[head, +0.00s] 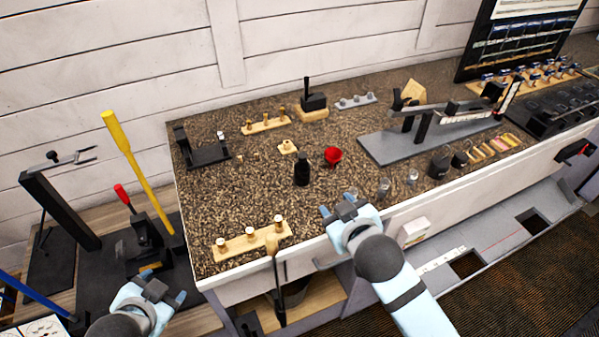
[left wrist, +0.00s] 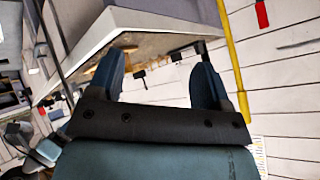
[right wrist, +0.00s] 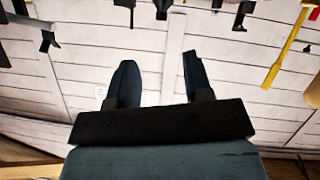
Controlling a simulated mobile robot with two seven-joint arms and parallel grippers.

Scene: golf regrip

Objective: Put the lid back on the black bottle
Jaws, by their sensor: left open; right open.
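The black bottle (head: 302,170) stands upright on the speckled bench top, left of a small red cup-like piece (head: 333,156). I cannot make out a separate lid for certain. My right gripper (head: 342,206) is open and empty at the front edge of the bench, in front and to the right of the bottle. Its spread fingers show in the right wrist view (right wrist: 158,68), with only wall and hanging tools beyond. My left gripper (head: 160,287) is open and empty, low and left of the bench. The left wrist view (left wrist: 165,78) shows its fingers apart.
A wooden block with pegs (head: 250,241) lies at the front left of the bench. Small clear glasses (head: 384,187) stand near the front edge, right of the bottle. A grey-based clamp rig (head: 425,140) is behind them.

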